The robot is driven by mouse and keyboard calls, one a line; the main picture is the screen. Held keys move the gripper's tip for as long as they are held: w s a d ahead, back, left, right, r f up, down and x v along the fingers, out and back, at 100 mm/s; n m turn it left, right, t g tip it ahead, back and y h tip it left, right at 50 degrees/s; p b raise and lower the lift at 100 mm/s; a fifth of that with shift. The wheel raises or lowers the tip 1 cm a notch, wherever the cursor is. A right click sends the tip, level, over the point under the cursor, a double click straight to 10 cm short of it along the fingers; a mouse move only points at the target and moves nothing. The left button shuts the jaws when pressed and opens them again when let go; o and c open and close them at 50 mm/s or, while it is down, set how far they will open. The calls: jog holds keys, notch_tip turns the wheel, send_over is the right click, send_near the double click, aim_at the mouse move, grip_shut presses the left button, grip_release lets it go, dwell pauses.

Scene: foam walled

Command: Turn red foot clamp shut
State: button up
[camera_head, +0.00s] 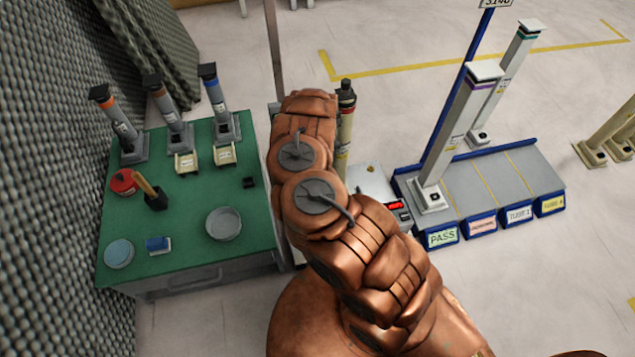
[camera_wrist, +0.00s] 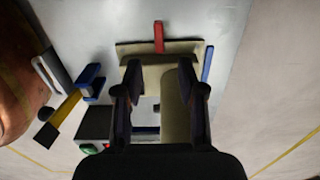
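The red foot clamp (camera_wrist: 158,37) shows in the wrist view as a short upright red bar at the far edge of a beige base (camera_wrist: 128,48). My gripper (camera_wrist: 160,72) is in front of it, its dark fingers spread apart over the beige base. A beige column-like part (camera_wrist: 175,108) shows between the fingers; I cannot tell whether they touch it. In the head view my copper-coloured arm hides the gripper and the clamp. A beige tube with a dark top (camera_head: 345,120) stands upright just behind the arm.
A green table (camera_head: 185,235) with several tubes, a red tin (camera_head: 123,182) and bowls stands at left. A grey rack (camera_head: 505,185) with labelled lanes stands at right. A control box (camera_head: 372,182) is beside my arm. A blue handle (camera_wrist: 90,80) is left of my gripper.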

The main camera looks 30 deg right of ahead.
jog(key=shift+r, duration=1.3)
jog(key=shift+s, duration=0.1)
